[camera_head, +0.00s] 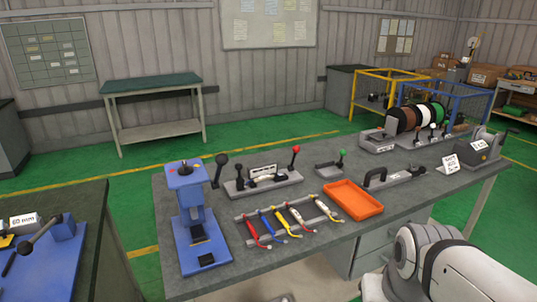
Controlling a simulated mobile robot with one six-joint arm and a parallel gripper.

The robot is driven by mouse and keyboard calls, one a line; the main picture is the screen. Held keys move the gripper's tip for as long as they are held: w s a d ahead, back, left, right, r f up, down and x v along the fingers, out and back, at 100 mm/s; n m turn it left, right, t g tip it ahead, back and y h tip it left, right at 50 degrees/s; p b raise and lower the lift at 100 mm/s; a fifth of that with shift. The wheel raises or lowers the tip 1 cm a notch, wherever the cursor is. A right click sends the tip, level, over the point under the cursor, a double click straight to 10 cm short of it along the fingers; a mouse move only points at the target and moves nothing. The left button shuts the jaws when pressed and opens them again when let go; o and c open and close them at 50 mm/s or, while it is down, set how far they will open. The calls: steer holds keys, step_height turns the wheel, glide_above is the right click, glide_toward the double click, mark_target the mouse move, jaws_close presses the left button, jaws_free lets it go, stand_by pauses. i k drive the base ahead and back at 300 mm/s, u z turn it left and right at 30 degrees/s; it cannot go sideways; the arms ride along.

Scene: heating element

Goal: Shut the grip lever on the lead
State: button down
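On the grey workbench (330,232), a grey fixture (263,187) carries a lever with a red knob (296,149) on its right and a black-knobbed lever (239,160) on its left. Both levers stand up. A small pale part lies across the fixture between them. To its right, a small grey base (328,171) has a raised lever with a green knob (342,153). I cannot tell which lever is the grip lever, or whether a lead lies under one. Several coloured leads (288,220) lie on a rack in front. My gripper is out of view.
A blue press (190,215) stands at the bench's left, an orange tray (352,200) at its middle. A black-handled tool (388,178) and wire spools (423,117) are farther right. My white arm fills the lower right. A blue fixture (42,270) is on the left table.

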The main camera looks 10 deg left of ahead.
mark_target(239, 171)
steer(key=u, duration=0.3)
steer(key=i, duration=1.1)
steer(key=u, duration=0.7)
steer(key=k, duration=0.85)
steer(key=u, duration=0.2)
steer(key=i, duration=0.85)
steer(key=z, duration=0.1)
